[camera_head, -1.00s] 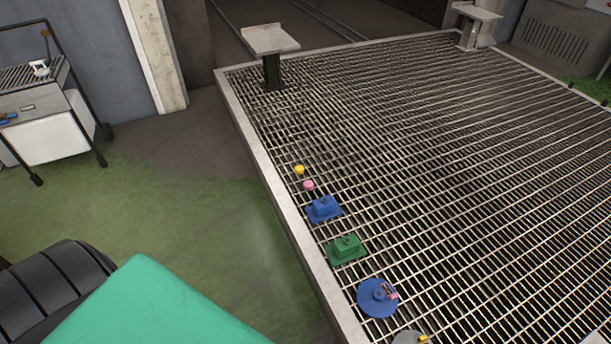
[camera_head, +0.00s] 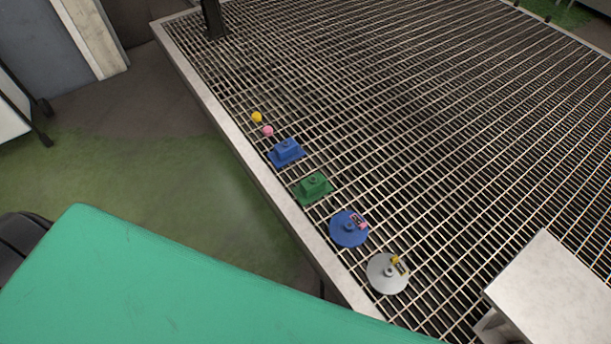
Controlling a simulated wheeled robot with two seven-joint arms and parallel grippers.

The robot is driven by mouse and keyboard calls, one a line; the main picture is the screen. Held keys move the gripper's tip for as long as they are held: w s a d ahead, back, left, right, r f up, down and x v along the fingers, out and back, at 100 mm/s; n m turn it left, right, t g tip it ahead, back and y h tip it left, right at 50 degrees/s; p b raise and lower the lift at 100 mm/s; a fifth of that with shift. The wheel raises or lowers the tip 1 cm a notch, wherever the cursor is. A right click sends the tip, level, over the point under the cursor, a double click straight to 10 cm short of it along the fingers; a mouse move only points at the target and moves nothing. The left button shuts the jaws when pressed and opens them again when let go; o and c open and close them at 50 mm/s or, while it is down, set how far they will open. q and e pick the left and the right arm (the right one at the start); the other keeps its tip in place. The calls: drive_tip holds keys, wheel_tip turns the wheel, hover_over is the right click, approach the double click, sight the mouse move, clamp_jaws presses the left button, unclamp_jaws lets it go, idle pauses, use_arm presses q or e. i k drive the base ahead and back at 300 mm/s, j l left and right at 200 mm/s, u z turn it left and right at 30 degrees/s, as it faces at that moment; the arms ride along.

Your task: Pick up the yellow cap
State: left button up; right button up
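The yellow cap (camera_head: 256,117) is a small round piece on the metal grating (camera_head: 430,150), near its left edge. It is the farthest in a row of objects along that edge. A pink cap (camera_head: 268,131) sits just in front of it, close beside it. Neither of my grippers shows in the head view, so I cannot tell what they hold.
Nearer along the edge stand a blue square-based piece (camera_head: 286,152), a green one (camera_head: 313,186), a blue disc (camera_head: 349,229) and a grey disc (camera_head: 387,273). A pale rim (camera_head: 240,145) borders the grating. A white block (camera_head: 556,295) stands lower right. A teal surface (camera_head: 150,285) fills the lower left.

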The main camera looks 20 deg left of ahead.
sight(256, 116)
drive_tip(key=i+j, duration=0.15)
drive_tip(key=j, duration=0.25)
drive_tip(key=i+j+z, duration=0.1)
drive_tip(key=j, duration=0.3)
drive_tip(key=i+j, duration=0.1)
drive_tip(key=j, duration=0.25)
drive_tip(key=i+j+z, duration=0.1)
drive_tip(key=j, duration=0.3)
drive_tip(key=i+j, duration=0.15)
drive_tip(key=j, duration=0.3)
